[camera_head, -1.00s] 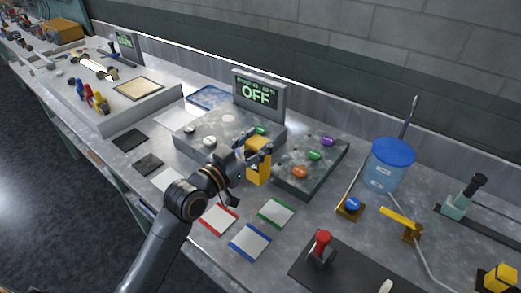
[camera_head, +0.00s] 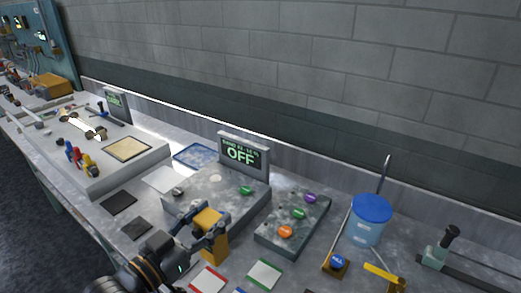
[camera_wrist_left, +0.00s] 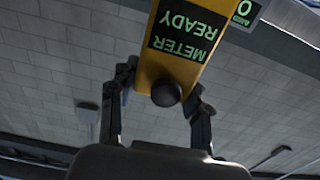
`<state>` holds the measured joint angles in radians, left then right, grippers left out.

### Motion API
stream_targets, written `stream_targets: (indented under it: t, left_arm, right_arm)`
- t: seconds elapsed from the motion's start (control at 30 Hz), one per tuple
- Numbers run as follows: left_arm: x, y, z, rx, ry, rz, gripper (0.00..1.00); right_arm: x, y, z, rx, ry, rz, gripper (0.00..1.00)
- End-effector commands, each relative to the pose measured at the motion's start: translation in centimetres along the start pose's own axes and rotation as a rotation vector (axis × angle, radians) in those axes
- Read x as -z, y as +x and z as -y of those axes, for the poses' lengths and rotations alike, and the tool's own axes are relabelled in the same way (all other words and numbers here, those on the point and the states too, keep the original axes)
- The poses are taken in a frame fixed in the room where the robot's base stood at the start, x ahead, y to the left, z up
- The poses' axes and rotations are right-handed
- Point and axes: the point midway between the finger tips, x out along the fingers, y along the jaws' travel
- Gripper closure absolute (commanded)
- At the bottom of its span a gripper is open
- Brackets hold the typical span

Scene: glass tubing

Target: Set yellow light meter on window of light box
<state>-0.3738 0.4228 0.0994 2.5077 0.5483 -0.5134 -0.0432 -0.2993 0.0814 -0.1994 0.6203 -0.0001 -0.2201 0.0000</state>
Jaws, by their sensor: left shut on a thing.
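The yellow light meter (camera_head: 211,247) is held upright in my left gripper (camera_head: 210,222), whose fingers close on its two sides. In the left wrist view the meter (camera_wrist_left: 153,68) hangs upside down in the picture, with a dark screen reading "METER READY" and a dark round knob. The grey light box (camera_head: 233,203) stands behind it, with an "OFF" display (camera_head: 241,155) at its back. The meter overlaps the box's front edge in the picture; I cannot tell whether they touch. A pale round spot (camera_head: 215,178) shows on the box top; whether it is the window is unclear. My right gripper is out of view.
Right of the light box is a dark panel (camera_head: 272,236) with coloured buttons. Further right are a blue-lidded jar (camera_head: 369,228) and a blue button (camera_head: 337,262). Red- and green-edged cards (camera_head: 264,274) lie in front. A tray (camera_head: 150,172) with small models is at left.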

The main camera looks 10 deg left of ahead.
Motion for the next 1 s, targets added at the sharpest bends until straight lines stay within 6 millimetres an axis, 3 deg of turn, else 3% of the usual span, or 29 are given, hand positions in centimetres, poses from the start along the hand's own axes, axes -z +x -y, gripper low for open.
stream_targets:
  t: [0.17,0.4,0.6,1.0]
  left_arm:
    - [-1.1,-0.3,-0.1,0.029,-0.016,-0.004,1.00]
    - [-6.0,-2.5,-1.2,0.176,-0.047,-0.012,1.00]
    - [-8.9,-4.7,-3.0,0.292,-0.028,-0.005,1.00]
    - [-10.0,-6.0,-4.2,0.350,0.002,-0.001,1.00]
  right_arm:
    - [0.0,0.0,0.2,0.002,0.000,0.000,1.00]
    - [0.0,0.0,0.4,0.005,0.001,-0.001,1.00]
    - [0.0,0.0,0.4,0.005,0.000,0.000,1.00]
    - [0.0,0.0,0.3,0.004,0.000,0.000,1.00]
